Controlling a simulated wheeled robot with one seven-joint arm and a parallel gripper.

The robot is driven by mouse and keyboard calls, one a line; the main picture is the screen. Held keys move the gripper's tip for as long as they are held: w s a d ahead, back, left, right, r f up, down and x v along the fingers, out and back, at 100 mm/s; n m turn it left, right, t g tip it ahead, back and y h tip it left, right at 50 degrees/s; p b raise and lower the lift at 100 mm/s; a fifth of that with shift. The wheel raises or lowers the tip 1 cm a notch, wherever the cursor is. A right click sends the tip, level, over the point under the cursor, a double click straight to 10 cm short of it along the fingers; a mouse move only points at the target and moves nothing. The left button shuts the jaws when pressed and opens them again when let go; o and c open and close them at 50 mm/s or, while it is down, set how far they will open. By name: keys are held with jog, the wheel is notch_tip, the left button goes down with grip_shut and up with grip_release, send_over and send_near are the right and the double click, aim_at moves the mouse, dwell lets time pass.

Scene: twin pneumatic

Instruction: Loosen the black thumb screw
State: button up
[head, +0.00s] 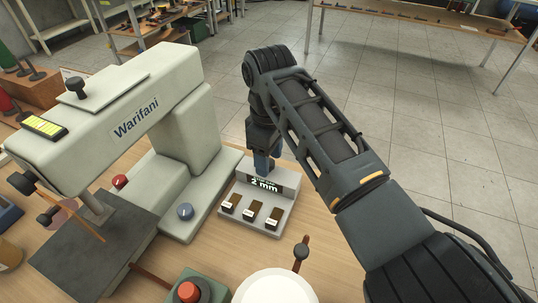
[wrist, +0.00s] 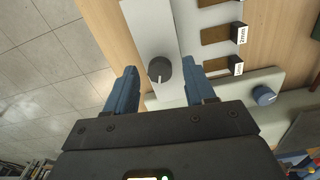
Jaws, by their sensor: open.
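My gripper (head: 264,165) hangs pointing down over the grey gauge block (head: 258,217) with the "2 mm" display. In the wrist view my gripper (wrist: 159,76) is open, its two blue fingers apart. A dark round knob (wrist: 160,69) with a white line shows between the fingertips; contact is not visible. In the head view this knob is hidden behind my gripper. On the white Warifani machine (head: 165,110), a black thumb screw (head: 76,86) stands on the top plate. More black knobs (head: 22,183) sit at its front end. I cannot tell which one the task names.
A blue-grey knob (head: 185,212) sits on the machine's base, left of the gauge block. A red button (head: 188,292) on a green box, a small lever (head: 300,252) and a white round object (head: 275,288) stand in front.

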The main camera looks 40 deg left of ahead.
jog(key=shift+r, duration=3.9)
